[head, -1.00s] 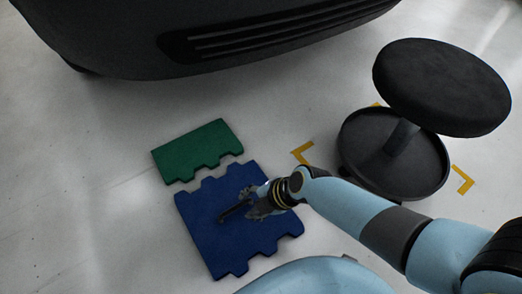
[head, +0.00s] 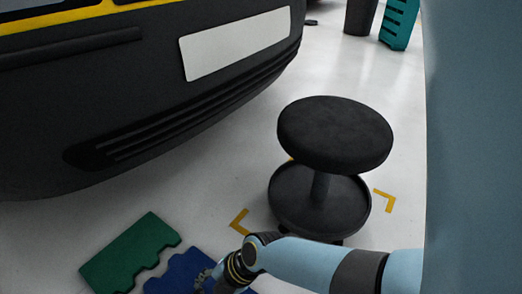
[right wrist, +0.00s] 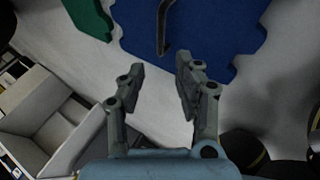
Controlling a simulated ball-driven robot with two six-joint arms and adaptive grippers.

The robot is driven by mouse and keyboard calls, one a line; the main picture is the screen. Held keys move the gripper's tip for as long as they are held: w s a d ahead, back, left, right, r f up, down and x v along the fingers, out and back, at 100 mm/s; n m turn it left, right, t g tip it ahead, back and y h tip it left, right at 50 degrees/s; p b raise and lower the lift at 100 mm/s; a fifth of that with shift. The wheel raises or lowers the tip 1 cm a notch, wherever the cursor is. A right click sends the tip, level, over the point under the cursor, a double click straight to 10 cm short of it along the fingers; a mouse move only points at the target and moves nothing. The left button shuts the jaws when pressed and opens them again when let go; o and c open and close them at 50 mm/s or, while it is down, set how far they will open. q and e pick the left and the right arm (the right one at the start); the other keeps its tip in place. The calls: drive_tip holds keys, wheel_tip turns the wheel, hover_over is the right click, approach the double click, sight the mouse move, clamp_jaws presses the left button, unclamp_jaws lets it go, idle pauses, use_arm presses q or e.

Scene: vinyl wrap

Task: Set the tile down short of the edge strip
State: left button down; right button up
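The blue tile (head: 180,271) lies on the floor, cut off by the bottom edge of the head view. It also shows in the right wrist view (right wrist: 222,28), with a dark handle (right wrist: 163,25) on top. The green edge strip (head: 132,251) lies on its left with a narrow strip of floor between their toothed edges. A corner of the strip shows in the right wrist view (right wrist: 88,14). My right gripper (right wrist: 160,65) is open and empty, its fingertips just short of the handle's near end. My left gripper is not in view.
A black round stool (head: 335,134) stands on the floor between yellow corner marks (head: 239,221). A dark vehicle front (head: 130,95) overhangs the upper left. A teal crate (head: 399,25) and a dark bin (head: 360,16) stand far back. A pale box-like unit (right wrist: 45,125) shows in the right wrist view.

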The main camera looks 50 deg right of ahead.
drive_tip(key=s+d+r+m+t+h, duration=0.35)
drive_tip(key=s+d+r+m, duration=0.45)
drive_tip(key=m, duration=0.3)
drive_tip(key=s+r+m+t, duration=0.2)
drive_tip(key=s+r+m, duration=0.2)
drive_tip(key=r+m, duration=0.4)
wheel_tip(320, 180, up, 5)
drive_tip(key=shift+s+r, duration=0.1)
drive_tip(key=shift+s, duration=0.1)
drive_tip(key=shift+d+h, duration=0.1)
drive_tip(key=shift+h, duration=0.15)
